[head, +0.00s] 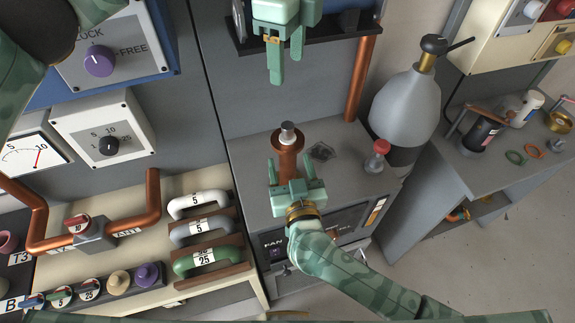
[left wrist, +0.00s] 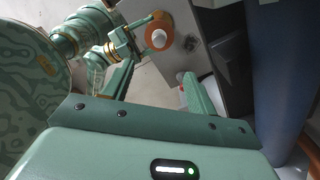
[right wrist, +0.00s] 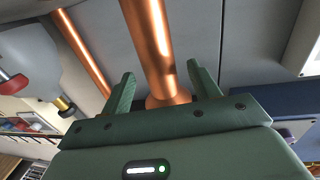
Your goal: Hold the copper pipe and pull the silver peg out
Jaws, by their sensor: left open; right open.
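The copper pipe (head: 287,150) stands upright on the grey cabinet top. The silver peg (head: 288,131) sticks out of its top end. My right gripper (head: 290,168) is open at the pipe, with a finger on either side. In the right wrist view the pipe (right wrist: 153,45) runs between the spread fingers, with gaps showing. My left gripper (head: 286,71) is open and empty, above and behind the pipe in the head view. In the left wrist view the pipe's copper rim (left wrist: 149,42) and the pale peg (left wrist: 159,39) lie beyond its fingers.
A dark shelf (head: 335,28) is behind my left gripper, with a thick copper pipe (head: 361,80) below it. A grey flask (head: 405,105) and a red-capped item (head: 377,157) stand to the right. Coloured handles (head: 207,257) are at left.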

